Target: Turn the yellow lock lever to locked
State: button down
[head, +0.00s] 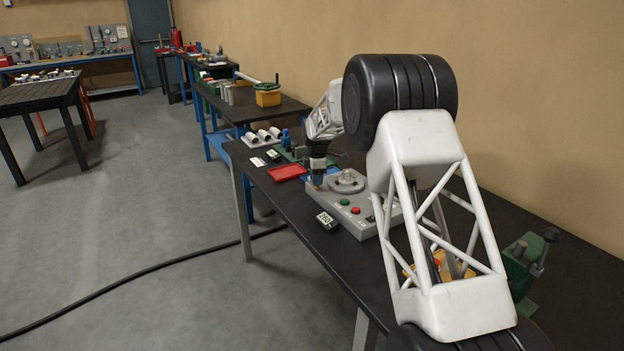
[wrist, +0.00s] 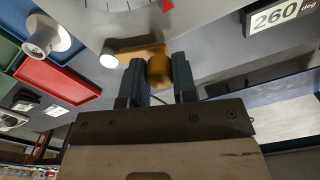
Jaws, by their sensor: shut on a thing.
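The yellow lock lever (wrist: 130,55) shows in the wrist view on the face of a grey panel. It runs sideways to a round yellow-brown knob (wrist: 158,71) at its right end. My gripper (wrist: 158,78) has its two dark fingers on either side of this knob and is shut on it. A pale round light or button (wrist: 108,61) sits by the lever's left end. In the head view my gripper (head: 317,183) is down at the left edge of the grey panel box (head: 372,225), beside the round dial (head: 348,180). It hides most of the lever there.
A display reading 260 deg (wrist: 278,15) is at the wrist view's upper right.

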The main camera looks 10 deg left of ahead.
jog(key=shift+w+d+n, duration=0.35)
jog(key=shift+d+n, duration=0.1)
jog(key=shift+n, duration=0.6)
jog(key=shift+w+d+n, duration=0.3)
jog(key=shift+d+n, duration=0.1)
jog(key=shift+n, duration=0.65)
jog(key=c, duration=0.9)
grip_release()
jog(key=shift+r, duration=0.1)
notch_tip(320, 180, up, 8)
